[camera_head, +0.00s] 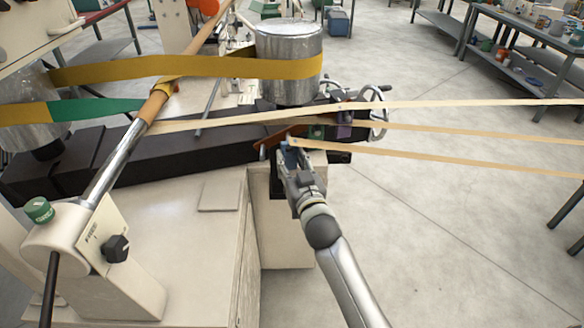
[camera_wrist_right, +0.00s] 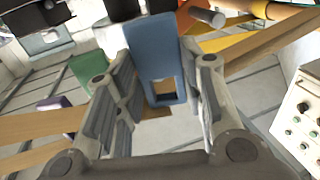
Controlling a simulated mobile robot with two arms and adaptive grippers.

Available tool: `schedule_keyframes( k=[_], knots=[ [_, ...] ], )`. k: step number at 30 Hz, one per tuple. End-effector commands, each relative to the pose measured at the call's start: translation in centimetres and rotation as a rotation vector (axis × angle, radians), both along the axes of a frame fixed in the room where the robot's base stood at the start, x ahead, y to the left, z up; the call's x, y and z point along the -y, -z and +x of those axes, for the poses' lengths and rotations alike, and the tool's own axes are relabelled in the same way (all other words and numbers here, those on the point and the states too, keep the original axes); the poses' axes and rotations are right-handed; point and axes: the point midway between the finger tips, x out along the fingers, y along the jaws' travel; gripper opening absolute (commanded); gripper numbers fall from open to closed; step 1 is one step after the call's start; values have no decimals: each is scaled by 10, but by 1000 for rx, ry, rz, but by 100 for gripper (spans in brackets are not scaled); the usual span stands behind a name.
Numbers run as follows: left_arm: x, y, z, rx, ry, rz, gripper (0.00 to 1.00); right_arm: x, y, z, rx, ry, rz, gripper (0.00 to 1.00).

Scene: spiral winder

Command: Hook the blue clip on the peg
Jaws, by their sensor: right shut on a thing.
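The blue clip (camera_wrist_right: 153,45) is a flat plate with a square opening at its near end. In the right wrist view it stands between the two fingers of my right gripper (camera_wrist_right: 157,85), which is shut on it. In the head view my right gripper (camera_head: 291,165) is at the brown plate below the metal drum, and only a small bit of the blue clip shows at its tip. A short grey round peg (camera_wrist_right: 208,17) shows just right of the clip's far end, apart from it in the picture. My left gripper is not in view.
A green clip (camera_wrist_right: 90,75) and a purple clip (camera_wrist_right: 55,103) are to the left in the wrist view. Pale strips (camera_head: 450,128) stretch right across the head view. A metal drum (camera_head: 290,60) with yellow belt stands above.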

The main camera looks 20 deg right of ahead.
Motion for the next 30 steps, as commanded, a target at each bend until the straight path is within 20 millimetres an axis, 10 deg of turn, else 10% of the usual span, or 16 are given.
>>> schedule_keyframes(
  k=[30],
  knots=[
    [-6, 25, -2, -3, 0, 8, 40, 14, 9, 49, 0, 0, 0, 14]
  ],
)
